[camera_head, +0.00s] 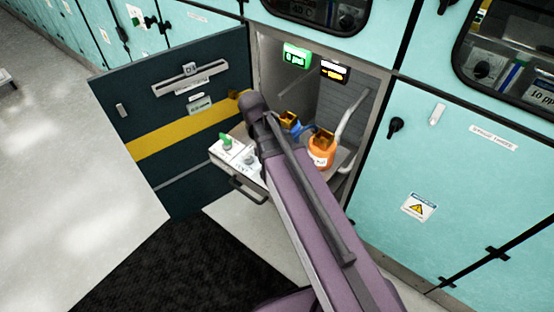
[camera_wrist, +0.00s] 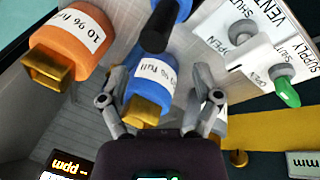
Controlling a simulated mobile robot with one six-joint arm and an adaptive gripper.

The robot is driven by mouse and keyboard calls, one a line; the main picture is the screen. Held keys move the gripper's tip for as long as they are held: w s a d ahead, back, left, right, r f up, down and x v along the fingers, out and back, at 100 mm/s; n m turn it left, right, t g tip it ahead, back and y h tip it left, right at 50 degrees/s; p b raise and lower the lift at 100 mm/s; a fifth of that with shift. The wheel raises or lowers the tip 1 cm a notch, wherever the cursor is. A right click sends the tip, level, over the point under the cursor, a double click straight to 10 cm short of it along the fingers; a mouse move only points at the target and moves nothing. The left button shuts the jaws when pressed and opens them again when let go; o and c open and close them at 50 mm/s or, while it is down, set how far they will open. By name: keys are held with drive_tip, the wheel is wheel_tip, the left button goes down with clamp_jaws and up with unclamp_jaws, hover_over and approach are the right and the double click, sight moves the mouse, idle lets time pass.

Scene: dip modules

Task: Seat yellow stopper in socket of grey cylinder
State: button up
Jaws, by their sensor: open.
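I see no clear grey cylinder or separate yellow stopper. In the wrist view a blue cylinder (camera_wrist: 140,88) with a white label and a brass-yellow square end (camera_wrist: 146,110) lies between the fingers of my gripper (camera_wrist: 160,85). The fingers are open on either side; I cannot tell whether they touch it. An orange cylinder (camera_wrist: 70,38) with a similar square end (camera_wrist: 47,68) is at the upper left. In the head view the orange cylinder (camera_head: 321,152) stands on the tray, with a blue one (camera_head: 290,124) partly visible behind my arm, which hides my fingers.
A pull-out tray (camera_head: 258,186) bears a white panel with a green switch (camera_head: 226,142), labelled vent and supply in the wrist view. The dark cabinet door (camera_head: 190,150) stands open at left. A green display (camera_head: 296,57) and pale pipe (camera_head: 352,115) are inside the cabinet.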

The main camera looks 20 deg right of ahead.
drive_tip(key=s+n+y, duration=0.1)
drive_tip(key=s, duration=0.1)
drive_tip(key=s+n+y, duration=0.1)
drive_tip(key=s, duration=0.1)
drive_tip(key=s+n+y, duration=0.1)
drive_tip(key=s, duration=0.2)
drive_tip(key=shift+f+n, duration=0.4)
drive_tip(key=shift+w+r, duration=0.1)
wheel_tip(320, 180, up, 9)
drive_tip(key=p, duration=0.9)
idle(0.6)
